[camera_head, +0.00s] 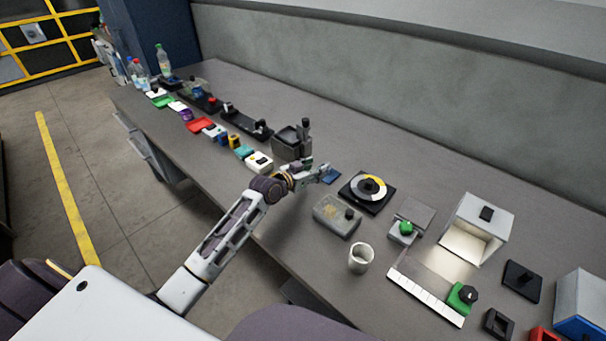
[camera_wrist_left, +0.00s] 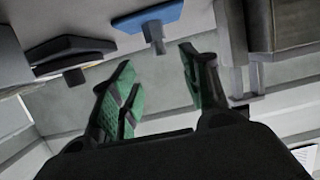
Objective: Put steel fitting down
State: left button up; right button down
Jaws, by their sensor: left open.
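My left gripper (camera_head: 312,172) is over the middle of the bench at a small blue pad (camera_head: 330,177). In the left wrist view its green-lined fingers (camera_wrist_left: 156,58) stand apart with nothing between them. Just beyond the fingertips, a small grey piece (camera_wrist_left: 153,32), which looks like the steel fitting, is at the blue pad (camera_wrist_left: 150,17). I cannot tell whether it rests on the pad or beside it. In the head view the fitting is not clearly made out near the fingers. My right gripper is not in view.
A dark block-shaped device (camera_head: 291,143) stands close behind the gripper. A black base with a yellow-and-white ring (camera_head: 367,188), a clear box (camera_head: 336,217) and a white cup (camera_head: 361,258) are to the right. Several small coloured items line the bench's left part.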

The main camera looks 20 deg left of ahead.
pick_arm(q)
jog(key=v, duration=0.4)
jog(key=shift+s+a, duration=0.1)
jog(key=shift+s, duration=0.3)
jog(key=shift+s+a+r, duration=0.15)
jog(key=shift+s+r, duration=0.05)
jog(key=shift+s, duration=0.3)
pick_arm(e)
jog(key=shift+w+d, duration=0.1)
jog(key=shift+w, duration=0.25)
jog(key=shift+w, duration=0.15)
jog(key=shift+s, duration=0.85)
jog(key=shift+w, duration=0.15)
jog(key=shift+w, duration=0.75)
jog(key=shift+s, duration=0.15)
